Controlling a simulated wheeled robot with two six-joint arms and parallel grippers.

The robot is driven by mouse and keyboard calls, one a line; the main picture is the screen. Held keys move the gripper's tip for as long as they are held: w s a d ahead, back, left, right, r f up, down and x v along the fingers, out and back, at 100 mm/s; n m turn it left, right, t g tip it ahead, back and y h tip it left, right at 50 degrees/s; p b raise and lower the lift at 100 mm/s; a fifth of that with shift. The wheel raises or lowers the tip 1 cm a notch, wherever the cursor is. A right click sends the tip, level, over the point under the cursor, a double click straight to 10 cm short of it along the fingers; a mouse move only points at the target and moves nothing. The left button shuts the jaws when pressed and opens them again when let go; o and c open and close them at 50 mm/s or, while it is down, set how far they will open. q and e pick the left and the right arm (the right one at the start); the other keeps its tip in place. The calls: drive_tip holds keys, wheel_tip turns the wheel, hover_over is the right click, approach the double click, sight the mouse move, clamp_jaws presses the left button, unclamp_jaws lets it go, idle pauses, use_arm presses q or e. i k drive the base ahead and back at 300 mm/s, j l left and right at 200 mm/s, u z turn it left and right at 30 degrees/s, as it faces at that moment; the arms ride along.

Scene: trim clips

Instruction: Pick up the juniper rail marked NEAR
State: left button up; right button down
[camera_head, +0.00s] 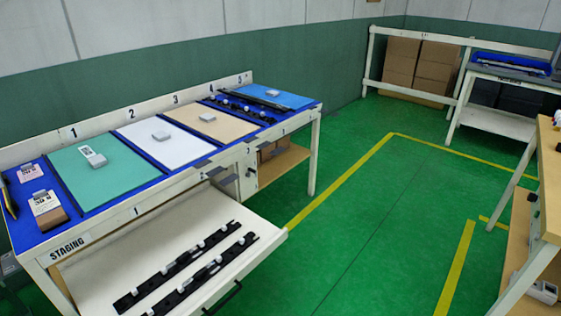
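Two long black rails lie side by side in the open white drawer (105,262) under the staging table. One rail (184,259) lies closer to the table, and the other rail (201,275) lies closer to the drawer's front. Both carry several small pale clips. I cannot read a NEAR mark on either one, and no juniper colour is clear. More dark rails with pale clips (238,104) lie in the section numbered 4 on the tabletop. Neither gripper shows in the head view.
The staging table (66,245) holds a green panel (75,170), white panel (180,148), tan panel (215,128) and blue panel (277,94). Small labelled blocks sit at its left end. Green floor is open to the right; another table (549,170) stands at the right edge.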

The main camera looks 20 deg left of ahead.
sight(198, 279)
drive_tip(key=u, duration=1.15)
